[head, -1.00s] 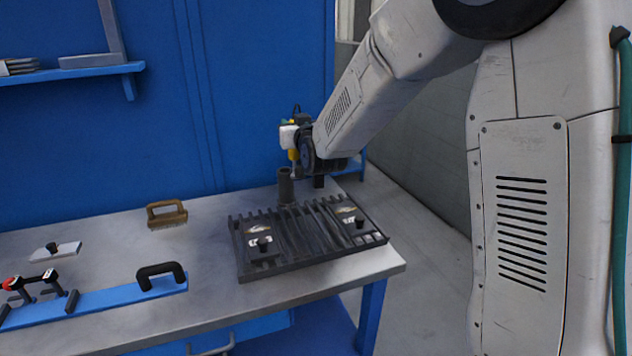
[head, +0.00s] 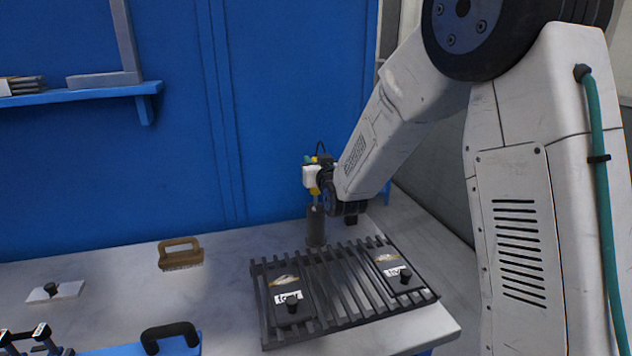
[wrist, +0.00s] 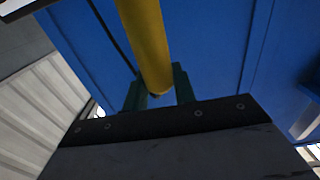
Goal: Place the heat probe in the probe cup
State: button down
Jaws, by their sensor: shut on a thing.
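The heat probe (head: 315,190) has a yellow handle and a thin grey lower end. It is roughly upright over the probe cup (head: 316,226), a dark, tall cylinder standing on the bench behind the grate. The probe's lower end lines up with the cup's mouth; I cannot tell whether it is inside. My gripper (head: 317,165) is shut on the yellow handle. In the wrist view my gripper (wrist: 160,90) has its dark green fingers on either side of the yellow heat probe (wrist: 147,40). The cup does not show there.
A dark slatted grate (head: 340,288) with two knobbed plates lies in front of the cup. A wooden brush (head: 181,252) and a small knobbed plate (head: 55,291) lie to the left. A blue wall panel (head: 285,90) rises close behind. Bare bench lies left of the grate.

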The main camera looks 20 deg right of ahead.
aim_at(316, 193)
jog(key=shift+f, duration=2.1)
jog(key=c, duration=1.1)
grip_release()
jog(key=shift+f, duration=0.1)
jog(key=shift+c, duration=0.2)
jog(key=shift+r, duration=0.2)
jog(key=s+d+r+g, duration=0.1)
jog(key=s+g, duration=0.7)
jog(key=s, duration=1.6)
jog(key=s+d+r+g, duration=0.2)
jog(key=s+g, duration=0.6)
jog(key=s, duration=1.7)
notch_tip(316, 193, up, 2)
jog(key=shift+d+r+g, duration=0.1)
jog(key=shift+d+g, duration=0.05)
jog(key=shift+g, duration=0.25)
